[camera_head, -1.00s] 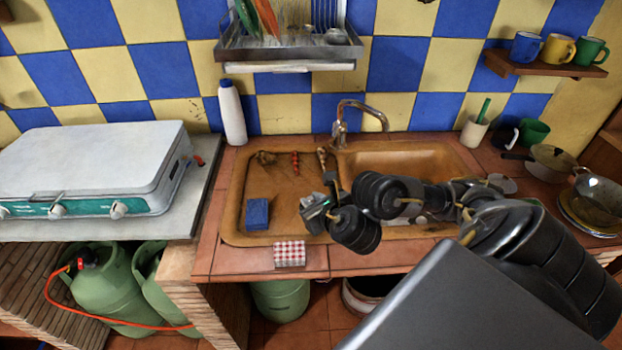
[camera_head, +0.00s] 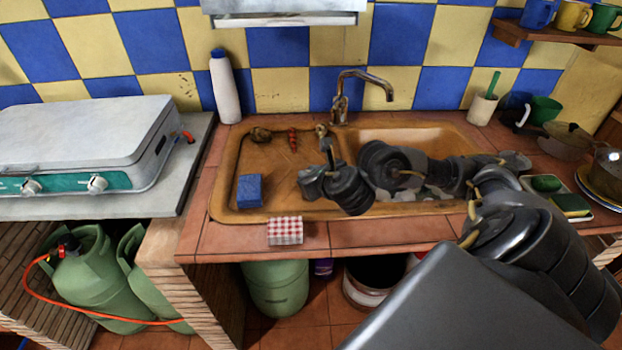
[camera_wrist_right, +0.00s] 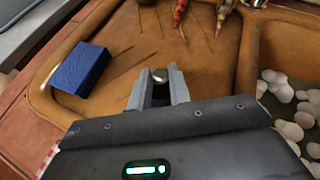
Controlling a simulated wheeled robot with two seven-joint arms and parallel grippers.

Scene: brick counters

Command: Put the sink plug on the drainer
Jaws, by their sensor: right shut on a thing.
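The sink plug (camera_wrist_right: 160,75) shows as a small rounded metallic thing between the fingertips of my right gripper (camera_wrist_right: 159,86) in the right wrist view. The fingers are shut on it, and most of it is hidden. The drainer (camera_wrist_right: 212,62) is the brown, shallow left part of the sink unit; it also shows in the head view (camera_head: 278,182). My right gripper (camera_head: 327,150) is over the drainer's right part in the head view. I cannot tell its exact height. My left gripper is not in view.
A blue sponge (camera_head: 250,190) and several small items along the back edge lie on the drainer. The basin (camera_head: 400,137) at right holds pale pieces (camera_wrist_right: 285,98). A tap (camera_head: 342,100) stands behind. The drainer's middle is clear.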

